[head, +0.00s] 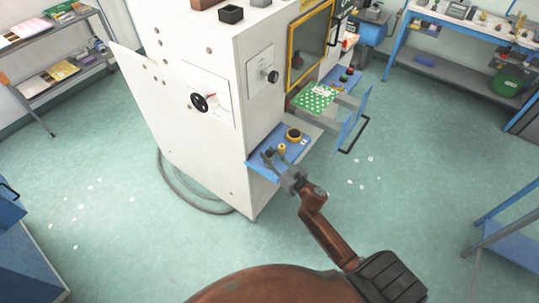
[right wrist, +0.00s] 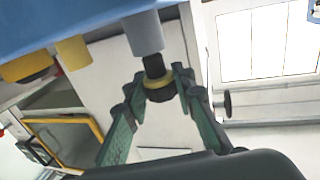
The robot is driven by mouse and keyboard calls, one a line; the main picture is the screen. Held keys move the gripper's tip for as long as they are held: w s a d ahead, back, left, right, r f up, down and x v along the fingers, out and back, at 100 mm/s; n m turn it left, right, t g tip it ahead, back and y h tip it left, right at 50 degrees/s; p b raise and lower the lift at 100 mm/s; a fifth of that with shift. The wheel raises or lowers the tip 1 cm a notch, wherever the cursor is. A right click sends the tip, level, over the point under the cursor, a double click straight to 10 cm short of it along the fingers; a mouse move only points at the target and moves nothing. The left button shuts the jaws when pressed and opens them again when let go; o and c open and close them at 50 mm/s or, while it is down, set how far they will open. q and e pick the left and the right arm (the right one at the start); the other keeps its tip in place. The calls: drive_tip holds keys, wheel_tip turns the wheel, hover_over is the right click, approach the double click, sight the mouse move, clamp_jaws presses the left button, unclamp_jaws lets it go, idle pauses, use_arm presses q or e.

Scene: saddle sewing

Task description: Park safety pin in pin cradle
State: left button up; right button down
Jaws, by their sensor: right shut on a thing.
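My right gripper (head: 268,157) is over the blue shelf on the front of the white machine. In the right wrist view its two fingers (right wrist: 155,95) are shut on the safety pin (right wrist: 158,84), a dark pin with a yellow ring. The pin's dark shaft lines up with the end of a grey cylinder (right wrist: 145,33) that stands on the blue shelf (right wrist: 60,18) and looks like the pin cradle. Shaft and cylinder appear to meet; I cannot tell how deep the shaft sits. In the head view the pin is too small to make out. My left gripper is not in view.
A yellow post (head: 282,148) and a black-and-yellow knob (head: 293,135) stand on the shelf close beside the gripper. An open drawer with a green board (head: 315,98) and blue front (head: 353,119) juts out at right.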

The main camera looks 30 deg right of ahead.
drive_tip(key=shift+f, duration=0.3)
drive_tip(key=c, duration=1.5)
unclamp_jaws()
drive_tip(key=shift+c, duration=0.2)
drive_tip(key=shift+s, duration=0.1)
drive_tip(key=s+d, duration=0.1)
drive_tip(key=s, duration=1)
drive_tip(key=shift+s+d, duration=0.3)
drive_tip(key=shift+s, duration=0.05)
drive_tip(key=shift+f, duration=0.1)
